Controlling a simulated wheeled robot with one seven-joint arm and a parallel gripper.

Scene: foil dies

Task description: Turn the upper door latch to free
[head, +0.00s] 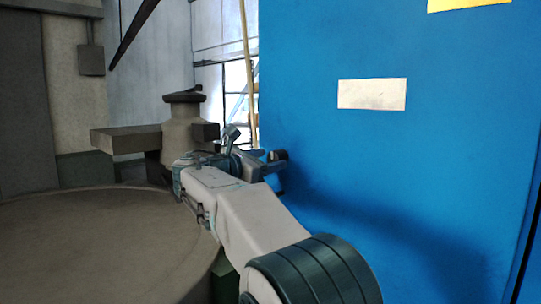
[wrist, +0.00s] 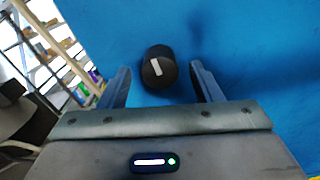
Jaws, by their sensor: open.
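The door latch (wrist: 159,66) is a round black knob with a white bar mark on the blue door (wrist: 225,30) in the wrist view. The mark is tilted, its top leaning slightly left. My gripper (wrist: 160,78) is open, one finger to the left of the knob and one to the right.
The door face carries a white label (head: 372,94) and a yellow label (head: 465,4). A large round brown surface (head: 90,240) stands to the left, with a grey machine post (head: 183,125) behind it. Shelves with small items (wrist: 60,50) show at the wrist view's left.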

